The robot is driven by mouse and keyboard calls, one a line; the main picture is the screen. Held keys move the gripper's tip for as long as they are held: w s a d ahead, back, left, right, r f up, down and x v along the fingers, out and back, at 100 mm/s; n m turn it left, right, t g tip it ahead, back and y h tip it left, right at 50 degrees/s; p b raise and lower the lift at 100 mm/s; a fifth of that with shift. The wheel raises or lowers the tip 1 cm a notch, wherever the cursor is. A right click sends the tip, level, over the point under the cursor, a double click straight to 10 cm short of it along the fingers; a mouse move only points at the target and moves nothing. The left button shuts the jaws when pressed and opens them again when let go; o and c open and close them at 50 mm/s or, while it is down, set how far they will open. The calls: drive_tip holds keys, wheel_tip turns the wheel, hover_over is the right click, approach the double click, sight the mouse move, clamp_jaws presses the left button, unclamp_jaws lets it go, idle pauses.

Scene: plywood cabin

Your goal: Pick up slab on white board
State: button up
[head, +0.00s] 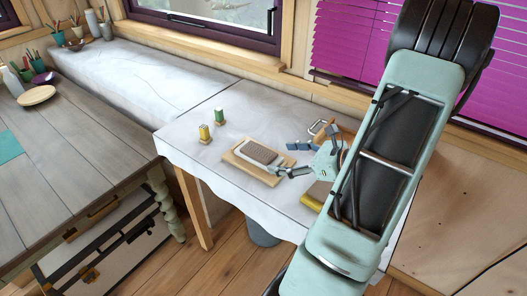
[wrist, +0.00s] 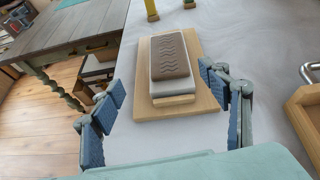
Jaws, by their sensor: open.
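A brown slab (wrist: 170,54) with a wavy pattern on top lies on a white board (wrist: 189,88), which rests on a wider wooden board (wrist: 204,97). In the head view the slab (head: 259,152) is on the white-covered table, just left of my gripper (head: 291,159). My gripper (wrist: 162,83) is open and empty. In the wrist view its blue-padded fingers are spread to the left and right, at the near end of the boards. I cannot tell how high the fingers are above the table.
Two spools, one yellow (head: 204,132) and one green (head: 219,115), stand beyond the slab. A wooden object with a metal handle (wrist: 310,72) is close on the right in the wrist view. A grey wooden table (head: 75,130) stands at left. The white tabletop (head: 190,165) left of the boards is clear.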

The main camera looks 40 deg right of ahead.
sight(264, 154)
drive_tip(key=shift+s+d+r+m+t, duration=0.2)
drive_tip(key=shift+d+m+t, duration=0.1)
drive_tip(key=shift+d+m, duration=0.15)
drive_tip(key=shift+w+d, duration=0.1)
drive_tip(key=x, duration=0.5)
drive_tip(key=shift+w+f, duration=0.1)
drive_tip(key=shift+w, duration=0.05)
drive_tip(key=shift+f+p+x, duration=0.15)
drive_tip(key=shift+p+x, duration=0.2)
drive_tip(key=shift+x, duration=0.9)
drive_tip(key=shift+f+p+x, duration=0.15)
drive_tip(key=shift+p+x, duration=0.2)
drive_tip(key=shift+x, duration=0.95)
drive_tip(key=shift+d, duration=0.1)
drive_tip(key=shift+c, duration=0.7)
drive_tip(key=c, duration=1.4)
drive_tip(key=shift+r, duration=0.1)
